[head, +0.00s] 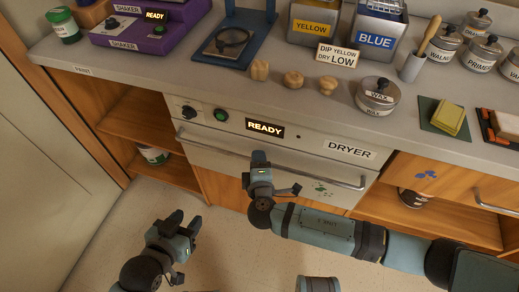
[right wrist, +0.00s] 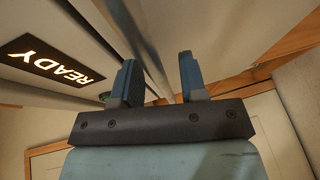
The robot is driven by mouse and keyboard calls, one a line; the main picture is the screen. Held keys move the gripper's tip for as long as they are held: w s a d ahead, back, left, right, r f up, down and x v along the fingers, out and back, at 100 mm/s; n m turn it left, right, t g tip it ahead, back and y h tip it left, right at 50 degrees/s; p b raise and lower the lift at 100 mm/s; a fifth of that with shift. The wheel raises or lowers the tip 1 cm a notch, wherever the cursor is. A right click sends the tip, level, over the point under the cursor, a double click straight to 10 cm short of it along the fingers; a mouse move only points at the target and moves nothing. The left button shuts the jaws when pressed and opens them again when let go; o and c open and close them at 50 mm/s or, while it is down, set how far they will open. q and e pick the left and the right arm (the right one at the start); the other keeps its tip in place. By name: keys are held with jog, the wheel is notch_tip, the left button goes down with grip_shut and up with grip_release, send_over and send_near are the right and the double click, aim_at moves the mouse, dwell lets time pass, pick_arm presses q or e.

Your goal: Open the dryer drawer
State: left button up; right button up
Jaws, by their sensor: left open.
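The dryer drawer (head: 310,143) has a pale metal front with a "DRYER" label and a lit "READY" display, which also shows in the right wrist view (right wrist: 52,62). It looks closed. Its long bar handle (head: 215,146) runs across the front. My right gripper (head: 260,159) is at the middle of the handle and covers part of it. In the right wrist view its two fingers (right wrist: 158,80) are apart, and the bar (right wrist: 146,50) runs into the gap between them. Contact cannot be told. My left gripper (head: 184,222) is open and empty, low above the floor.
The counter (head: 220,85) above holds wooden knobs (head: 293,79), a wax tin (head: 378,95), paint tins and a purple shaker (head: 150,27). Open wooden shelves (head: 150,120) flank the dryer. The floor (head: 235,255) in front is clear apart from my arms.

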jog(key=shift+w, duration=0.25)
jog(key=shift+s, duration=0.1)
grip_shut()
